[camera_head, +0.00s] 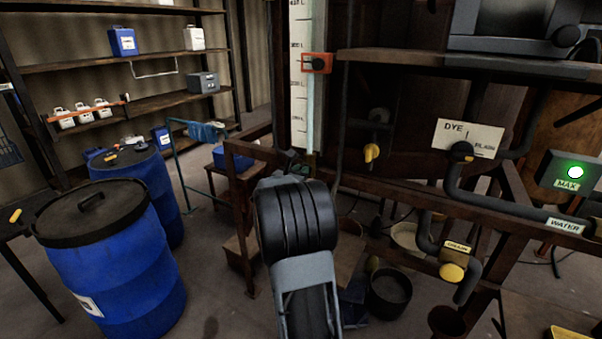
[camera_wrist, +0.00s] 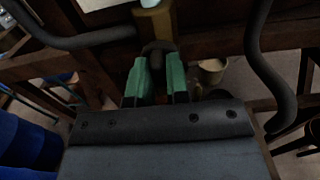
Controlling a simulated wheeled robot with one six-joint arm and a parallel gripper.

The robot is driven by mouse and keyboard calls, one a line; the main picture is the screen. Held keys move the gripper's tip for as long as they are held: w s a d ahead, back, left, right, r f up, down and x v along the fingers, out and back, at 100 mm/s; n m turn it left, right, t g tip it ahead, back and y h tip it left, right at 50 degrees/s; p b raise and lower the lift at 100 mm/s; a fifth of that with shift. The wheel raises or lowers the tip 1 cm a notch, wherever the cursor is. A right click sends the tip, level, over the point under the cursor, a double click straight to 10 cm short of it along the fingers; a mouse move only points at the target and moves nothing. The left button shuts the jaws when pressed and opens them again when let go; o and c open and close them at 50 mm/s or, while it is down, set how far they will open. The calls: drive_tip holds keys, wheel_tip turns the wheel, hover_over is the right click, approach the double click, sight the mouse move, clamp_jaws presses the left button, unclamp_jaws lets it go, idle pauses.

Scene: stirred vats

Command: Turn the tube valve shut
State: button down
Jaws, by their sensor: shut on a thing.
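The tall sight tube with its white level scale (camera_head: 299,75) stands upright at the top centre in the head view. In the wrist view the tube valve has a brass-coloured body (camera_wrist: 154,22) with a dark handle (camera_wrist: 157,47) below it. My gripper (camera_wrist: 158,62), with green fingers, is shut on that dark handle, one finger on each side. In the head view my arm hides most of the gripper and the valve at the foot of the tube. The handle's exact angle is hard to tell.
An orange marker (camera_head: 316,63) sits on the scale. Dark pipes carry a DYE plate (camera_head: 467,138) and a yellow drain valve (camera_head: 452,272) to the right. Blue drums (camera_head: 115,265) stand at left. A dark bucket (camera_head: 389,292) stands below the frame. Dark pipes flank the gripper in the wrist view.

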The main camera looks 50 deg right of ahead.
drive_tip(key=shift+f+m+b, duration=0.15)
drive_tip(key=shift+m+b, duration=0.15)
drive_tip(key=shift+b, duration=0.4)
drive_tip(key=m+b, duration=0.2)
drive_tip(key=b, duration=0.3)
drive_tip(key=m+b, duration=0.3)
drive_tip(key=b, duration=0.2)
drive_tip(key=m+b, duration=0.3)
drive_tip(key=b, duration=0.2)
drive_tip(key=shift+s+f, duration=0.15)
drive_tip(key=shift+f, duration=0.15)
drive_tip(key=m+b, duration=0.9)
drive_tip(key=b, duration=0.1)
drive_tip(key=shift+r+b, duration=0.2)
drive_tip(key=shift+b, duration=0.15)
drive_tip(key=shift+m, duration=0.3)
drive_tip(key=c, duration=1.1)
unclamp_jaws()
